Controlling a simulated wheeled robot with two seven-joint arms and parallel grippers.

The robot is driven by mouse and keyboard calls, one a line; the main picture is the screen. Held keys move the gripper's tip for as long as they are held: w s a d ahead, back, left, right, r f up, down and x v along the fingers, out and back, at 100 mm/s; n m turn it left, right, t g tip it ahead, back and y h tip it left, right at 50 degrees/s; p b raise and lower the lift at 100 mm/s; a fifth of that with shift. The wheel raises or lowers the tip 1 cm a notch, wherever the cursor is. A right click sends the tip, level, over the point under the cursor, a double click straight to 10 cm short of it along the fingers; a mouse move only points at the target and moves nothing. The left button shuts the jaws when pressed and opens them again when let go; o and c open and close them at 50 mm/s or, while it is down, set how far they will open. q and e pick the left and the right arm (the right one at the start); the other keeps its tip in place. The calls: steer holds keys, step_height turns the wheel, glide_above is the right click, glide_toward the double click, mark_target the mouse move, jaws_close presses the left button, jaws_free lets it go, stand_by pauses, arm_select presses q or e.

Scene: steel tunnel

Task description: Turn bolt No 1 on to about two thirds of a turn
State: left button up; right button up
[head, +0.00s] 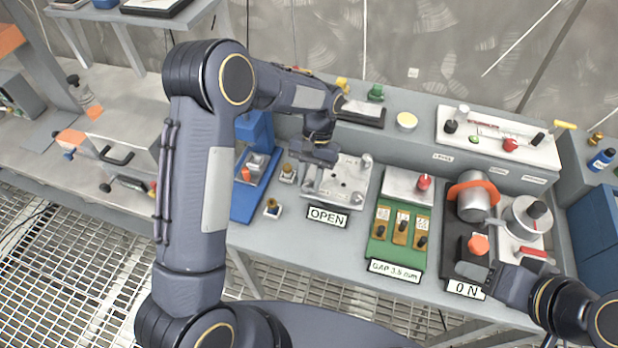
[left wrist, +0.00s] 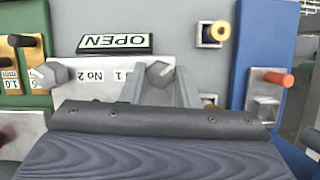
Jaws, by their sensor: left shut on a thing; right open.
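A pale metal plate (head: 338,192) with hex bolts lies on the bench behind the OPEN sign (head: 327,216). In the left wrist view, bolt No 1 (left wrist: 159,73), a grey hex head beside a label ending in 1, sits between the two fingers of my left gripper (left wrist: 159,88), which is shut on it. Bolt No 2 (left wrist: 50,74) stands apart to the left, beside its label. In the head view my left gripper (head: 318,158) is over the plate's back left corner and hides that bolt. My right gripper (head: 483,262) is open and empty near the ON sign (head: 466,289).
A blue stand (head: 252,185) is left of the plate, with small brass-topped parts (head: 272,208) between. A green gauge board (head: 396,238) is to the right. Further right are an orange-banded cylinder (head: 473,196) and an orange button (head: 478,244). A raised shelf runs behind.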

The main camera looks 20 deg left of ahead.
arm_select(q)
steer(key=shift+m, duration=0.6)
steer(key=shift+y, duration=0.3)
steer(key=o, duration=1)
steer(key=b+v, duration=0.1)
steer(key=v, duration=0.7)
steer(key=shift+s, duration=0.1)
